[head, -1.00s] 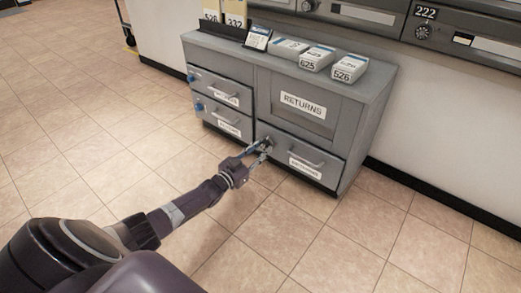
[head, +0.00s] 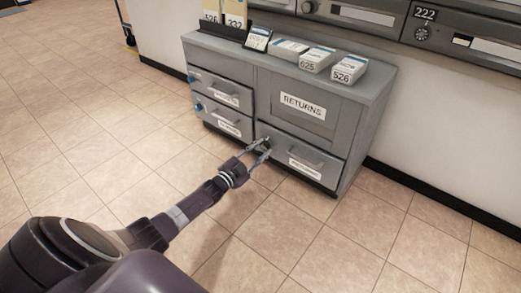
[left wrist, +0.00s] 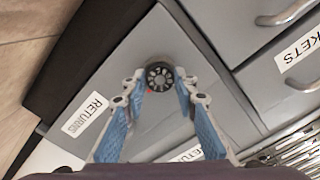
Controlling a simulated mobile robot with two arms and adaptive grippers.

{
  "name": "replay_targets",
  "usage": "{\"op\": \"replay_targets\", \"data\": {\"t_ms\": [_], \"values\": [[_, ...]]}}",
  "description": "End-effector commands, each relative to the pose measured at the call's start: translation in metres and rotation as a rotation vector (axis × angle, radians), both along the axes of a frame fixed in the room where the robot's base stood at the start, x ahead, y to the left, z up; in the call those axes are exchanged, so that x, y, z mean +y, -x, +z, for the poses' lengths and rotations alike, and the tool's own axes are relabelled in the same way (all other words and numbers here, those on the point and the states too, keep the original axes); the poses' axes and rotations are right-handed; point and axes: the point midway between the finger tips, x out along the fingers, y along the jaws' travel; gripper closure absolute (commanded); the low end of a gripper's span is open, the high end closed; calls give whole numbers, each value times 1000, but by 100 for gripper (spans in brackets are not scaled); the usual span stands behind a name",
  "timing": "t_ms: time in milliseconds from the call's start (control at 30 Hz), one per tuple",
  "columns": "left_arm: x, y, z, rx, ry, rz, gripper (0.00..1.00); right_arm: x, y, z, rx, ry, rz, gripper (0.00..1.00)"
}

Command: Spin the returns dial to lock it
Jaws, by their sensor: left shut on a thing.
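The returns dial (left wrist: 159,76) is a round black knob with a light spoked face, on the front of the grey lower right returns drawer (head: 322,160). A small red mark shows by its rim in the left wrist view. My left gripper (left wrist: 160,85) has its two blue-padded fingers on either side of the dial, shut on it. In the head view my left gripper (head: 260,149) reaches the drawer's upper left corner, and its fingers partly hide the dial. The drawer has a bar handle and a white RETURNS label (left wrist: 84,114). My right gripper is not in view.
The grey cabinet (head: 375,88) has a RETURNS panel (head: 302,105) above this drawer and two smaller drawers with blue knobs at left. White boxes (head: 350,69) and a small sign (head: 258,39) stand on top. The tiled floor (head: 90,150) in front is clear.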

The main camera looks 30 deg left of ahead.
Motion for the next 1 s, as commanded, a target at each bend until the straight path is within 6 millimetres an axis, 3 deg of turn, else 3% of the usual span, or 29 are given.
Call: {"op": "replay_targets", "data": {"t_ms": [1000], "values": [[-1,1,-3,-75,-963,-1,98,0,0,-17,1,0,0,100]]}}
